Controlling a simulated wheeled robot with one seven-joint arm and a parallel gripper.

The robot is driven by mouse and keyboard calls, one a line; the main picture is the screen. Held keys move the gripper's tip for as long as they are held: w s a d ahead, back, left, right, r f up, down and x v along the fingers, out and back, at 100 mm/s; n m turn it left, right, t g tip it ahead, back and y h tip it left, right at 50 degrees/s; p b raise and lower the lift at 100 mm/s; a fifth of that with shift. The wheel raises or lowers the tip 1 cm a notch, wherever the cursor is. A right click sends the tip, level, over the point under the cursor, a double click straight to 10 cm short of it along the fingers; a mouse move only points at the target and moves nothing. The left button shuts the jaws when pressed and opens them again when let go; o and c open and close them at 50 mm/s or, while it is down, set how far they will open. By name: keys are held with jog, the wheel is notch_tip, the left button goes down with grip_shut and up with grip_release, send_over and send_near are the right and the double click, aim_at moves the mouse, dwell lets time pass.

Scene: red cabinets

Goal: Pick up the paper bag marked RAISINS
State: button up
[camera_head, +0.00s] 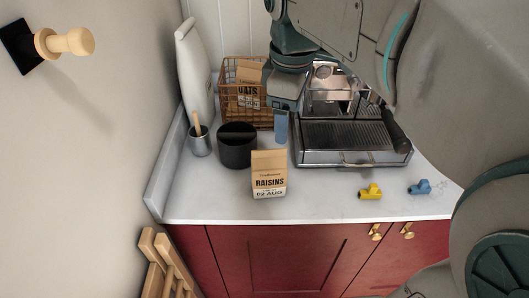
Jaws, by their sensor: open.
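The paper bag marked RAISINS (269,175) stands upright near the front of the white counter. It is tan with a folded top and a pale label reading "02 AUG". My gripper (280,128) points down from above, behind the bag and slightly to its right in the picture. It is open, and a bluish finger shows below its body. Nothing shows between the jaws, though the far side is partly hidden. The gripper is apart from the bag.
A dark round pot (237,151) stands close left of the bag, with a metal cup (200,143) beyond. An espresso machine (352,150) stands to the right. A wire basket (236,107) holds an OATS bag (247,97) behind. Yellow (369,192) and blue (419,188) small items lie right.

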aim_at(269, 156)
jog(key=w+a+f+n+b, duration=0.1)
jog(key=f, duration=0.3)
jog(key=a+f+n+b, duration=0.1)
jog(key=f+n, duration=0.1)
jog(key=f, duration=0.3)
jog(key=w+a+f+n+g+b, duration=0.1)
jog(key=f+n+b, duration=0.1)
jog(key=f, duration=0.3)
jog(key=shift+w+a, duration=0.15)
jog(key=shift+w, duration=0.15)
jog(key=c, duration=1.5)
grip_shut()
jog(key=shift+r, duration=0.1)
